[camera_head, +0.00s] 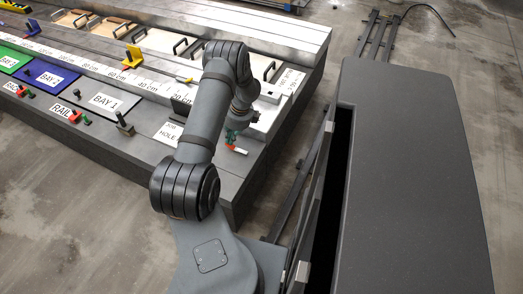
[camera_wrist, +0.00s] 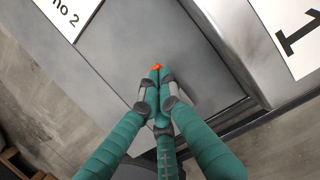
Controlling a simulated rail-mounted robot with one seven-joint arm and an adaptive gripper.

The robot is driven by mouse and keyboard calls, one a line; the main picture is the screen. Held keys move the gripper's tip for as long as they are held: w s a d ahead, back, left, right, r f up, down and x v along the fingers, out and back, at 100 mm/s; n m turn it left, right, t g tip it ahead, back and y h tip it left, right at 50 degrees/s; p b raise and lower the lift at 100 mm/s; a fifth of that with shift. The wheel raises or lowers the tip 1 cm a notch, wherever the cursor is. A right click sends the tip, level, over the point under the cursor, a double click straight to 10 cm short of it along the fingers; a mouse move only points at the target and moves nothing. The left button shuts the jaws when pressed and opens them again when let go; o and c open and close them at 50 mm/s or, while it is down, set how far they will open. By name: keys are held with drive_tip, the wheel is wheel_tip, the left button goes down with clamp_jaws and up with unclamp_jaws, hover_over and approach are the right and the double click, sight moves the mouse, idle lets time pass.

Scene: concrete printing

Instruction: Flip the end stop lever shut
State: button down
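An orange-red lever with a pale end (camera_head: 236,149) sits at the near right corner of the grey bench and looks like the end stop lever. My gripper (camera_head: 231,134) is just above and behind it, pointing down. In the wrist view the teal fingers of my gripper (camera_wrist: 158,84) are drawn together at the tips. An orange tip of the lever (camera_wrist: 156,67) shows just beyond the fingertips; the fingers hide the rest. I cannot tell whether they touch it, and nothing is clearly held between them.
The grey bench (camera_head: 247,182) carries a ruled strip, BAY plates (camera_head: 109,102), yellow brackets (camera_head: 133,57) and small red and green levers (camera_head: 75,117). A block with a handle (camera_head: 268,70) stands behind my arm. A large dark grey body (camera_head: 415,170) fills the right. Concrete floor lies left.

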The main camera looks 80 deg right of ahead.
drive_tip(key=p+v, duration=0.2)
drive_tip(key=s+p+v, duration=0.1)
drive_tip(key=v, duration=0.2)
drive_tip(key=shift+f+p, duration=0.1)
drive_tip(key=shift+p, duration=0.3)
wheel_tip(320, 180, up, 9)
drive_tip(key=p, duration=0.2)
hover_over(237, 148)
drive_tip(key=w, duration=0.3)
drive_tip(key=shift+s+d+f, duration=0.1)
drive_tip(key=shift+s+f, duration=0.15)
